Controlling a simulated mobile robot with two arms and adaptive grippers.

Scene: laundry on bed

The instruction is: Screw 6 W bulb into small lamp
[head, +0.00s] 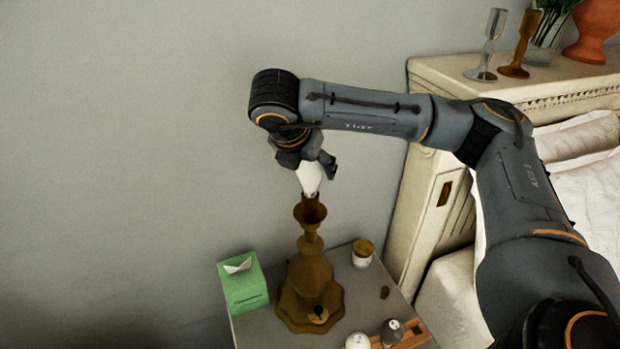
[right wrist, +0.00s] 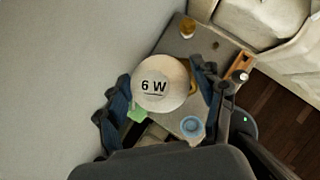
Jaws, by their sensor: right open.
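The small lamp (head: 311,275) is a brown turned base without a shade, upright on the bedside table. The white bulb (head: 310,178) stands upright at the top of the lamp's socket (head: 310,208); how deep it sits I cannot tell. In the right wrist view the bulb (right wrist: 160,84) shows its round end marked "6 W". My right gripper (head: 312,165) is above the lamp, pointing down. Its fingers (right wrist: 165,105) are open on either side of the bulb, with a gap showing on the right side. My left gripper is in neither view.
On the bedside table (head: 375,295) are a green tissue box (head: 243,285), a small jar (head: 362,255) and a wooden tray (head: 411,332). Two small round-topped items (head: 392,331) stand by the tray. A cream headboard (head: 432,170) with candlesticks (head: 490,45) is at the right. The wall is behind.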

